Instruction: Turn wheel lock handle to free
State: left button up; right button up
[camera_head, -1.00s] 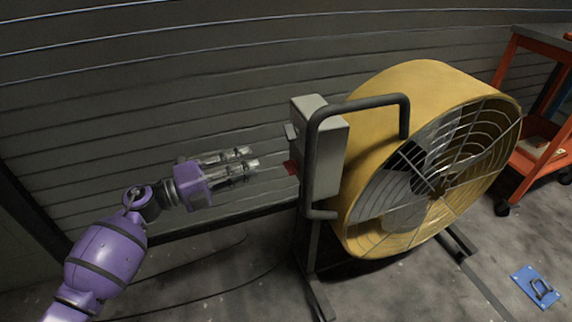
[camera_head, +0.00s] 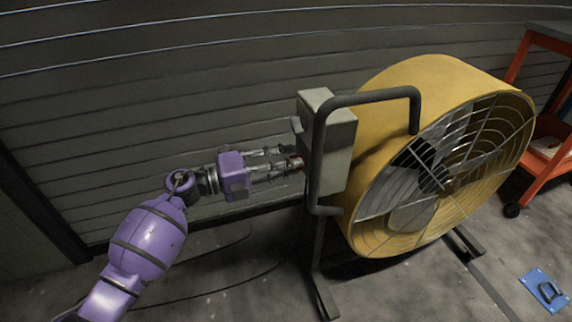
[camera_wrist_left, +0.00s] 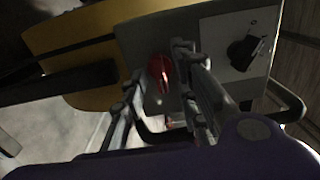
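A red handle (camera_wrist_left: 160,75) sticks out from the grey box (camera_head: 340,140) on the side of the yellow drum fan (camera_head: 375,125). In the head view only a bit of red shows at the fingertips. My left gripper (camera_head: 294,158) is at the box's left side, its two fingers pointing right. In the left wrist view the fingers (camera_wrist_left: 161,62) stand apart, one on each side of the red handle. A gap seems to show between them and the handle; contact is unclear. My right gripper is in neither view.
A black knob (camera_wrist_left: 245,52) sits on a pale plate on the box. A dark tube frame (camera_head: 318,150) rises in front of the box. An orange cart (camera_head: 540,160) stands at right, and a blue plate with a handle (camera_head: 545,291) lies on the floor. A slatted wall is behind.

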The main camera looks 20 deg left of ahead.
pick_arm(q)
jog(key=shift+c, duration=0.4)
grip_shut()
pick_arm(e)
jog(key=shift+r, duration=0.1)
